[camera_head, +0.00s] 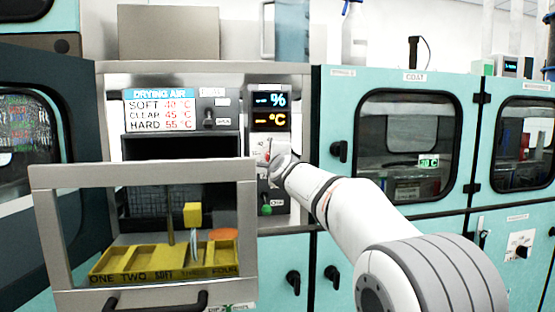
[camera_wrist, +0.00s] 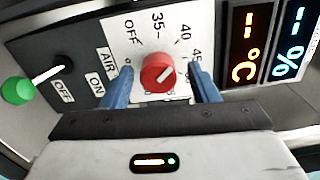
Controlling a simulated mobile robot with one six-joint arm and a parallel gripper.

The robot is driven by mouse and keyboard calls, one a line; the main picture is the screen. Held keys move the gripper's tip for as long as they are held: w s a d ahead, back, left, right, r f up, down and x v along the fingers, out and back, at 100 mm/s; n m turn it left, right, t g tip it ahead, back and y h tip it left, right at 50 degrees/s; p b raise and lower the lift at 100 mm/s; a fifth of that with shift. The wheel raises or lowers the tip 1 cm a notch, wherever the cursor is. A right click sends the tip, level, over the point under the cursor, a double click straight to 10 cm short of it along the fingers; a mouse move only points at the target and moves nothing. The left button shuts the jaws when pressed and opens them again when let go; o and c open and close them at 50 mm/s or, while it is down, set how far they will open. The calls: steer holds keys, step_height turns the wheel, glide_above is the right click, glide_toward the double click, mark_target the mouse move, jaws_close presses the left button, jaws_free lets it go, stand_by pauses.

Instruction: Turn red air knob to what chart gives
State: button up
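The red air knob (camera_wrist: 158,72) shows in the wrist view on a white dial plate, with OFF, 35, 40 and 45 legible around it. Other dial marks are hidden. My gripper (camera_wrist: 162,87) is open, with one blue finger on each side of the knob; contact is not visible. In the head view my gripper (camera_head: 272,160) covers most of the dial. The drying air chart (camera_head: 160,109) reads SOFT 40, CLEAR 45, HARD 55 °C.
A green-tipped AIR lever (camera_wrist: 17,90) lies near OFF; its green tip (camera_head: 266,210) shows below my gripper. The displays (camera_head: 270,109) show dashes for % and °C. A framed door (camera_head: 145,297) stands before a yellow tray (camera_head: 110,262), left of my arm. Teal cabinets (camera_head: 330,90) stand right.

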steer(key=shift+f, duration=0.1)
steer(key=b+v, duration=0.2)
steer(key=v, duration=0.5)
steer(key=shift+s, duration=0.4)
steer(key=shift+d, duration=0.15)
